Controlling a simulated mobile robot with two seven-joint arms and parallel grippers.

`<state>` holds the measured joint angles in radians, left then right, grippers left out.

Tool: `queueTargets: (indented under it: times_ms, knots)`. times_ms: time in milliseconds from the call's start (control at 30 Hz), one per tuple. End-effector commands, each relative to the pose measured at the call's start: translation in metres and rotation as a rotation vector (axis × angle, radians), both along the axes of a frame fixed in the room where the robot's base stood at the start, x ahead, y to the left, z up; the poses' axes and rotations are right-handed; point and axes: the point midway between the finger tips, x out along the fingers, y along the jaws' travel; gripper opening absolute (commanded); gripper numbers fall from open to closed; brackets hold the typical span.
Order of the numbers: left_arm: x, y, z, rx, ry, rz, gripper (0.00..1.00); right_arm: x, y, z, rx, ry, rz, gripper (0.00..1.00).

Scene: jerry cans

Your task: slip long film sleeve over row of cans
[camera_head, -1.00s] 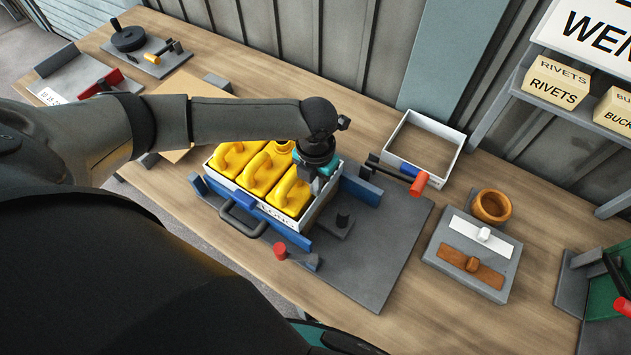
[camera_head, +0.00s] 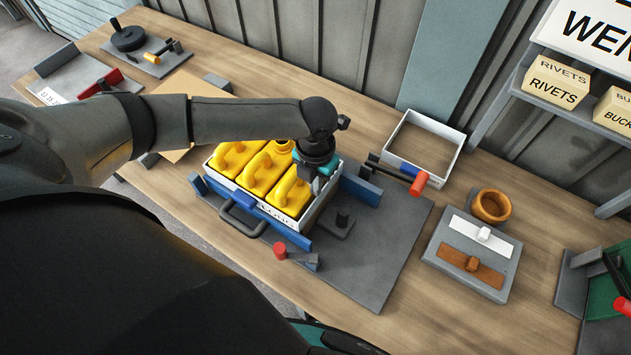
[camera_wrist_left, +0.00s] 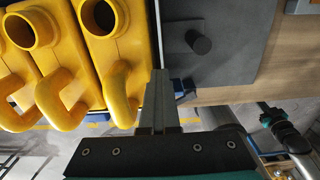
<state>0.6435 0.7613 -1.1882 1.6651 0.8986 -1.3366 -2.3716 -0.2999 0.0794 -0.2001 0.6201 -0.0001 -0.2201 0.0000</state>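Three yellow cans (camera_head: 265,174) stand in a row, and their spouts and handles also show in the left wrist view (camera_wrist_left: 84,60). A low white, lettered sleeve (camera_head: 296,220) is around them, with the can tops standing above its rim. My left gripper (camera_head: 322,180) is at the right end of the row, pointing down, and its fingertips are hidden in the head view. In the left wrist view its fingers (camera_wrist_left: 158,82) are close together on the thin white wall beside the end can. My right gripper (camera_wrist_left: 268,122) seems to show at lower right there, fingers unclear.
An empty white rectangular frame (camera_head: 449,133) stands at the back right. A grey base plate (camera_head: 385,248) with blue stops and a red-tipped clamp (camera_head: 418,183) lies under the row. Bare bench lies between.

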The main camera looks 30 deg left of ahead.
Motion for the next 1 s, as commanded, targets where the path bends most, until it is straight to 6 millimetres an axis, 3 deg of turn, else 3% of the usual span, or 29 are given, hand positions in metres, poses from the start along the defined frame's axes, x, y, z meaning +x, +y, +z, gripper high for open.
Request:
queueTargets:
  times_ms: [300,600,867,1000]
  knots:
    - [0.000,0.000,0.000,0.000,0.000,0.000,0.00,0.000,0.000,0.000,0.000,0.000,0.000,0.00]
    - [0.000,0.000,0.000,0.000,0.000,0.000,0.32,0.000,0.000,0.000,0.000,0.000,0.000,0.00]
    - [0.000,0.000,0.001,0.000,0.000,0.000,0.32,0.000,0.000,0.000,0.000,0.000,0.000,0.00]
    - [0.000,0.000,0.010,0.000,-0.001,-0.001,0.32,0.000,0.000,0.001,0.000,0.000,0.000,0.00]
